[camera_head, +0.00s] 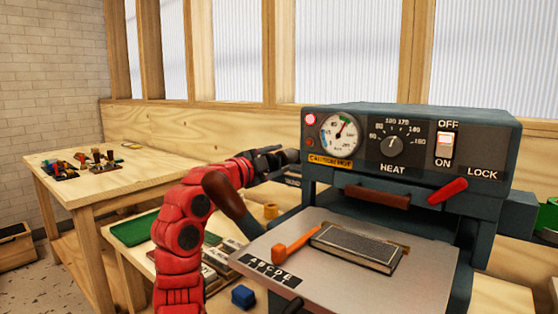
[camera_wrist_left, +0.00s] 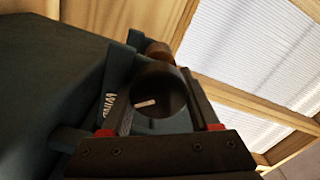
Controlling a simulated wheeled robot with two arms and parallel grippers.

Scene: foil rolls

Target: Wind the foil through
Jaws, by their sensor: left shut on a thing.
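The dark blue-grey foil machine (camera_head: 410,120) stands at the right, with a gauge, a heat dial and a lit red lamp on its front. My left gripper (camera_head: 290,157) reaches the machine's left side. In the left wrist view my left gripper (camera_wrist_left: 165,75) is shut on a round dark knob (camera_wrist_left: 160,98) with a pale mark, beside a label reading WIND (camera_wrist_left: 109,106). A brown rounded end (camera_wrist_left: 158,50) shows just beyond the knob. The foil itself cannot be made out. My right gripper is not in view.
A grey plate (camera_head: 370,275) with a framed block (camera_head: 357,247) and an orange handle (camera_head: 295,243) juts out in front. A brown-gripped lever (camera_head: 223,194) stands close to my left arm. A low table with a green tray (camera_head: 135,228) is at left.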

